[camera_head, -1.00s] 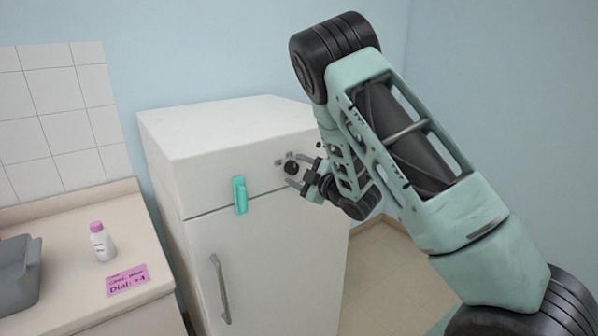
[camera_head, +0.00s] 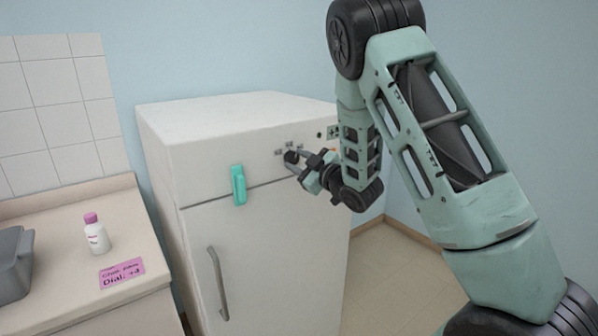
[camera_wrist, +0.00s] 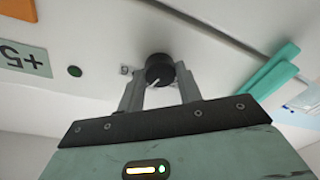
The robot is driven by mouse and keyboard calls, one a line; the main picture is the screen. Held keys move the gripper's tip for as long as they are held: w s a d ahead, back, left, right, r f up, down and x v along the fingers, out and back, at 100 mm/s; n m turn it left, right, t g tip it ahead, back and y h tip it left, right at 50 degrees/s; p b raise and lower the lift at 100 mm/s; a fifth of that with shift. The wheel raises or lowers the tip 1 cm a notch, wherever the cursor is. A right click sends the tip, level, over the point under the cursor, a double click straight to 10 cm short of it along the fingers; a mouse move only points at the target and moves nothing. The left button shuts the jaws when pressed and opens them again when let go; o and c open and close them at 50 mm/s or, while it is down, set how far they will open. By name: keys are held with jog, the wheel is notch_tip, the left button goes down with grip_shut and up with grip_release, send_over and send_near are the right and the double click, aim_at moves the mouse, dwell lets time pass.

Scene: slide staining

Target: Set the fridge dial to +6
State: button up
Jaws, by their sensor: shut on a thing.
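The fridge (camera_head: 270,250) is a white box with a small black round dial (camera_head: 291,157) on its upper front panel. In the wrist view the dial (camera_wrist: 158,66) carries a white pointer line slanting to the lower left. My gripper (camera_head: 294,161) has its fingers on either side of the dial and is shut on it. A pale green plate (camera_wrist: 22,57) at the left of the wrist view reads +5, upside down; it shows small in the head view (camera_head: 333,132). The scale marks around the dial are mostly too small or hidden to read.
A teal handle (camera_head: 239,185) sticks out left of the dial, and a grey door handle (camera_head: 218,283) is below. A counter (camera_head: 75,220) at left bears a white bottle (camera_head: 96,235), a pink "Dial" note (camera_head: 122,273) and a grey container (camera_head: 14,265).

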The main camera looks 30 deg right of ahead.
jog(key=m+b, duration=0.1)
jog(key=m, duration=0.1)
jog(key=m+b, duration=0.1)
jog(key=b, duration=0.1)
jog(key=shift+f+m, duration=0.35)
jog(key=shift+m, duration=0.05)
jog(key=shift+r+m+t+h+b, duration=0.1)
jog(key=shift+m+t+h+b, duration=0.35)
jog(key=shift+m+b, duration=1.35)
jog(key=shift+m, duration=0.5)
jog(key=o, duration=1)
jog(key=shift+r, duration=0.1)
jog(key=shift+s, duration=0.15)
jog(key=s+b, duration=0.5)
jog(key=s+d+f+b, duration=0.1)
jog(key=s+b, duration=0.3)
jog(key=s, duration=0.2)
jog(key=s+b, duration=0.5)
jog(key=s, duration=0.1)
jog(key=shift+d+f+b, duration=0.2)
jog(key=shift+f+b, duration=0.1)
jog(key=shift+f, duration=0.05)
